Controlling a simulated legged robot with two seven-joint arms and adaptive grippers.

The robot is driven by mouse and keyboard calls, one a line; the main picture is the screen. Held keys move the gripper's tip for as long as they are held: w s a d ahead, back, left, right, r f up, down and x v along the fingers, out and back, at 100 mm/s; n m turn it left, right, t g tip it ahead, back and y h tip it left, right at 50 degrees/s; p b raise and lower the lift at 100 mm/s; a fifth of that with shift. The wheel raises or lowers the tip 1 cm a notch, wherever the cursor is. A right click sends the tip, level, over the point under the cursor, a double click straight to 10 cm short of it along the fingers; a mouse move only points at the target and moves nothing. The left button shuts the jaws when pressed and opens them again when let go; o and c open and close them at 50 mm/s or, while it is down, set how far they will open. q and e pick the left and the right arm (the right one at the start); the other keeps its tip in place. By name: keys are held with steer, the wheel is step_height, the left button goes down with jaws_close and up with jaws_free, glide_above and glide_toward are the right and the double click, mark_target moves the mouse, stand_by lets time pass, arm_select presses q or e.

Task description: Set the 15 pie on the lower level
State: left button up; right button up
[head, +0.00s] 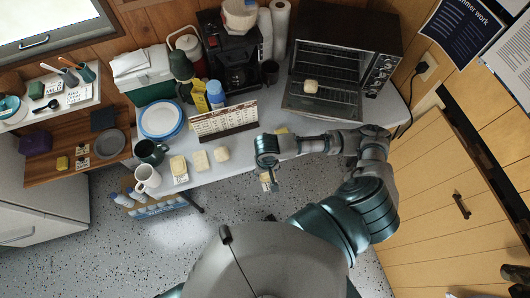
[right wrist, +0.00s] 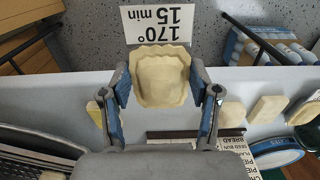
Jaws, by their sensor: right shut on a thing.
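A pale crimped pie (right wrist: 160,78) sits between the fingers of my right gripper (right wrist: 160,90) in the right wrist view. The gripper (head: 268,172) is shut on it, over the table's front edge in the head view; the arm hides most of the pie there. A white card reading 170° 15 min (right wrist: 158,24) shows just beyond the pie. The toaster oven (head: 345,35) stands at the back with its door (head: 320,108) open downward. Another pie (head: 311,86) lies at its opening; I cannot tell on which level. My left gripper is out of view.
Several pale food pieces (head: 201,160) stand along the front edge left of my gripper, near two mugs (head: 147,178). A lettered board (head: 222,120) stands behind them. A coffee maker (head: 238,65) and paper rolls (head: 280,25) are left of the oven.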

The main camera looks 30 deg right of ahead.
steer(key=shift+s+a+r, duration=0.1)
steer(key=shift+s+a, duration=0.25)
steer(key=shift+s, duration=0.2)
steer(key=w+d+r+n, duration=0.1)
steer(key=w+r+n, duration=0.1)
steer(key=w+r, duration=1.2)
steer(key=w, duration=0.4)
steer(key=shift+r+n, duration=0.3)
steer(key=shift+d, duration=0.1)
